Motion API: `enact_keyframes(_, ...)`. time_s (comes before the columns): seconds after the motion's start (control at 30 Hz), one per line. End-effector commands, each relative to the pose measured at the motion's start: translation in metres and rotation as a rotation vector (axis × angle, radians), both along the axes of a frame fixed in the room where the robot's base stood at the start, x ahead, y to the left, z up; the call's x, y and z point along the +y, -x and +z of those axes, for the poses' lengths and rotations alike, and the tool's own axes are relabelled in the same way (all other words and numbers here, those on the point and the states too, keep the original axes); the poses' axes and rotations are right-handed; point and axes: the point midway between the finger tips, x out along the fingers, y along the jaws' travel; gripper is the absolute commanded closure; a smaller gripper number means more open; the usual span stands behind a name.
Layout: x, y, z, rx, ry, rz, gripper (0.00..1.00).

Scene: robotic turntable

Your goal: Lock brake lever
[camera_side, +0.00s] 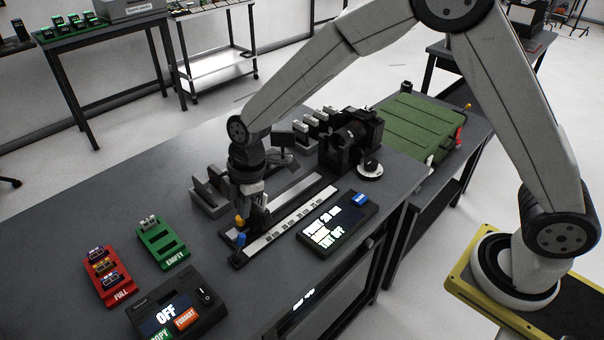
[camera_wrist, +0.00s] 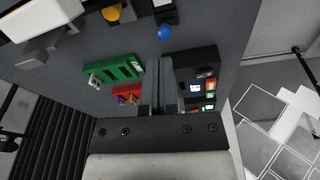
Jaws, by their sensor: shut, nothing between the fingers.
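At the near-left end of a rail with a white ruler strip (camera_side: 290,221) stand a yellow-tipped part (camera_side: 240,220) and a blue-tipped part (camera_side: 240,240). Both tips show at the top of the wrist view, yellow (camera_wrist: 111,12) and blue (camera_wrist: 164,32). No label tells me which is the brake lever. My gripper (camera_side: 257,222) points down at this end of the rail, close to both tips. In the wrist view my fingers (camera_wrist: 155,80) are shut and empty, with the blue tip beyond them. Whether they touch any part there, I cannot tell.
A red "FULL" rack (camera_side: 106,273), a green "EMPTY" rack (camera_side: 163,244) and a black device reading "OFF" (camera_side: 176,308) stand at left. A black display panel (camera_side: 338,221) lies right of the ruler. A black machine (camera_side: 350,140) stands at the rail's far end. Bare tabletop lies at far left.

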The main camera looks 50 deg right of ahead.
Motion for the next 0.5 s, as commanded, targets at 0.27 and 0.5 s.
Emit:
enact_keyframes(0.27,-0.024,0.002,0.024,-0.001,0.000,0.000,1.00)
enact_keyframes(0.5,-0.030,0.002,0.030,0.000,0.000,0.000,1.00)
